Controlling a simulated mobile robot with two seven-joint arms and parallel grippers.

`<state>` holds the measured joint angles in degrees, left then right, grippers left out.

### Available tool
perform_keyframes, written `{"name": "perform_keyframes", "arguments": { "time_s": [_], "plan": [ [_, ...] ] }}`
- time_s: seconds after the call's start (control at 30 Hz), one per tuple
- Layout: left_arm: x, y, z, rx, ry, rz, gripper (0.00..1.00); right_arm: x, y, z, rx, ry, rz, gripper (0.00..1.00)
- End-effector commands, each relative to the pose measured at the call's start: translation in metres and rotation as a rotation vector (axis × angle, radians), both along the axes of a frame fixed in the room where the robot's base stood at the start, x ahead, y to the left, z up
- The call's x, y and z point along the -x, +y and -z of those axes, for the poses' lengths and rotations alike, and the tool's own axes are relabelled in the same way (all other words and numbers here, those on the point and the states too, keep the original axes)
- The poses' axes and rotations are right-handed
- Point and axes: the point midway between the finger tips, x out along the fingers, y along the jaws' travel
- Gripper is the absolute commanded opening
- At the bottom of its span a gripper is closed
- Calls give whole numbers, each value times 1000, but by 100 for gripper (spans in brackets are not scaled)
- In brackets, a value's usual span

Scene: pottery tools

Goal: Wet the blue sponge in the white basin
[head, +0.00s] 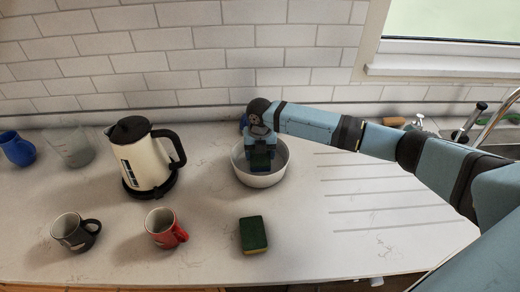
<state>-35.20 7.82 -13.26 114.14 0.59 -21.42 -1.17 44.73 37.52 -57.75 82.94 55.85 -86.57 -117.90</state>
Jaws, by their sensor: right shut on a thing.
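The white basin (260,180) stands on the counter, right of the kettle. My right gripper (261,152) reaches down into it from above and is shut on the blue sponge (261,164). The sponge shows a dark green face and a bluish lower part, and it is inside the basin's rim. The gripper partly hides it. I cannot tell whether it touches the basin's floor, and water is not clearly visible. My left gripper is out of view.
A second sponge, green and yellow (253,234), lies in front of the basin. A kettle (144,160), a red mug (164,228), a black mug (74,231), a glass beaker (70,147) and a blue mug (16,148) stand to the left. The grooved counter on the right is clear.

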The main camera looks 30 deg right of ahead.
Motion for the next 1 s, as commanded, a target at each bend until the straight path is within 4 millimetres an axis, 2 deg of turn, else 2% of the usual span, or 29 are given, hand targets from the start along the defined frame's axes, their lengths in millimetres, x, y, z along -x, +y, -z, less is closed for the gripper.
{"name": "perform_keyframes", "arguments": {
  "time_s": [0.37,1.0],
  "plan": [
    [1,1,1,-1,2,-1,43,0,0,1,0,0,0,60],
    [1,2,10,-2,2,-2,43,0,0,20,-1,0,0,60]
  ]
}}
